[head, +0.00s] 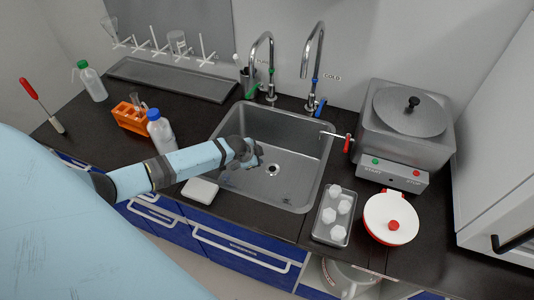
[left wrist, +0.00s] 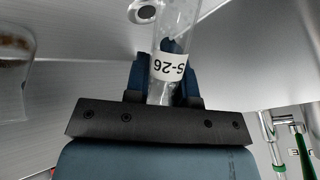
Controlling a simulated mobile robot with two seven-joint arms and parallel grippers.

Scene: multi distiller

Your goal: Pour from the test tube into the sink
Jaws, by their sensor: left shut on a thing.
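My left gripper (head: 257,154) is over the sink (head: 297,165), left of its drain (head: 272,170) in the head view. In the left wrist view the gripper (left wrist: 168,88) is shut on a clear test tube (left wrist: 177,25) with a white label reading S-26. The tube passes between the fingers and runs out of the top of that picture, so its upper end is hidden. I cannot tell how far it is tilted or whether liquid is in it. In the head view the tube is not clearly visible. My right gripper is not in view.
Two taps (head: 312,55) stand behind the sink. An orange rack (head: 133,117) and a blue-capped bottle (head: 161,131) stand to the left. A metal tray with white pieces (head: 335,215), a red-and-white pot (head: 391,217) and a steel bath (head: 402,130) stand to the right.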

